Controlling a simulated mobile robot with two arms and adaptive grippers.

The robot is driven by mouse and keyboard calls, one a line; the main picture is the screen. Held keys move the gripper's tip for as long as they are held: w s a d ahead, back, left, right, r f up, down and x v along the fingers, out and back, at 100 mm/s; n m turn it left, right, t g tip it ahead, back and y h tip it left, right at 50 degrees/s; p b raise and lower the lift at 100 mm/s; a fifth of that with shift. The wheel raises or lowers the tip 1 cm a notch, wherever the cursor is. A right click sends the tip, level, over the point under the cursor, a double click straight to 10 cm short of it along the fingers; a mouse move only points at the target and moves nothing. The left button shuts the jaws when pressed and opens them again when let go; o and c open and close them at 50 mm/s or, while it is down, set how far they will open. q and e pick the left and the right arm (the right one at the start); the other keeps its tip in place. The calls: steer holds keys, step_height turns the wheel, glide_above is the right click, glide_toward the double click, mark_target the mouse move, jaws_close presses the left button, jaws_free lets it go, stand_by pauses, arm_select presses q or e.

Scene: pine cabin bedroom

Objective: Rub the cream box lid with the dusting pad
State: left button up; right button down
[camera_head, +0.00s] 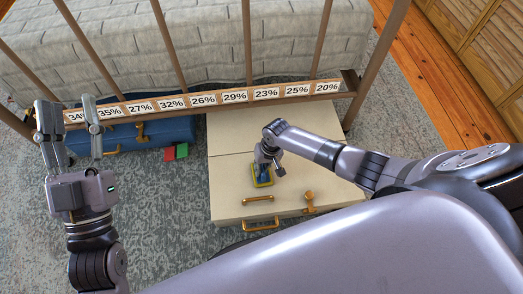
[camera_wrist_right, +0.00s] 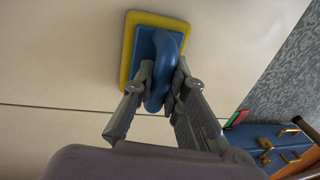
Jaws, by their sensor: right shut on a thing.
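The cream box (camera_head: 228,172) stands on the rug in the middle of the head view, its lid crossed by a seam. The dusting pad (camera_head: 262,177) has a blue handle and a yellow edge. My right gripper (camera_head: 268,158) is shut on the pad's handle and holds it at the lid. In the right wrist view the pad (camera_wrist_right: 130,45) appears flat against the cream lid (camera_wrist_right: 60,60), with the gripper fingers (camera_wrist_right: 160,85) on both sides of the blue handle. My left gripper (camera_head: 72,125) is open and empty, left of the box.
A blue case (camera_head: 130,138) lies left of the box, with red and green blocks (camera_head: 175,152) beside it. A wooden rail with percentage labels (camera_head: 235,97) and upright bars crosses behind the box. A bed (camera_head: 200,45) is at the back. Bare rug (camera_head: 165,200) lies left of the box.

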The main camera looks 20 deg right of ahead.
steer(key=shift+r, duration=0.85)
steer(key=shift+r+p, duration=0.25)
steer(key=shift+p, duration=0.3)
steer(key=shift+r+p, duration=0.4)
steer(key=shift+p, duration=0.05)
steer(key=shift+r+p, duration=0.4)
steer(key=shift+p, duration=0.1)
arm_select(q)
steer(key=shift+a+f+g+y+p, duration=0.5)
steer(key=shift+a+f+g+y, duration=1.05)
steer(key=shift+f+g, duration=5.1)
arm_select(e)
steer(key=shift+r, duration=0.4)
steer(key=shift+r+p, duration=0.8)
steer(key=shift+p, duration=0.1)
steer(key=shift+r+p, duration=0.45)
steer(key=shift+p, duration=0.1)
arm_select(q)
steer(key=s+a+f+n+g+y+p, duration=0.1)
steer(key=s+a+f+g+y, duration=0.2)
steer(key=s+f, duration=0.9)
steer(key=shift+s+a+g, duration=1)
steer(key=shift+a+g, duration=0.05)
steer(key=shift+g, duration=0.8)
arm_select(e)
steer(key=shift+r, duration=0.5)
